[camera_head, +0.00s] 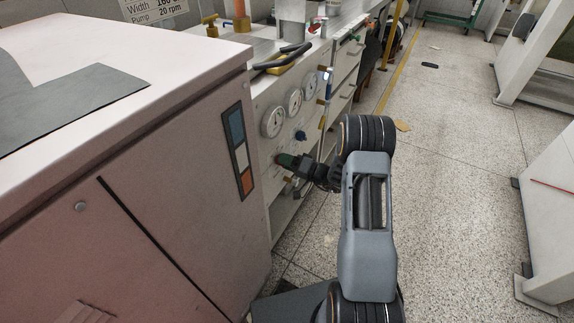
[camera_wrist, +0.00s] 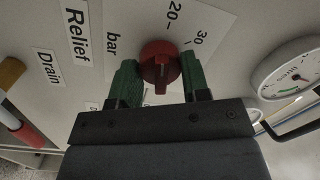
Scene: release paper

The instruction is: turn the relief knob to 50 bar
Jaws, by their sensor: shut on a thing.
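In the head view my gripper (camera_head: 287,161) reaches the panel's lower left, and the knob is mostly hidden there.
Several round gauges (camera_head: 272,122) are on the panel above my gripper; one gauge (camera_wrist: 291,75) is close at right in the wrist view. A large cabinet (camera_head: 150,150) stands close on the left. The floor (camera_head: 450,120) at right is mostly clear.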

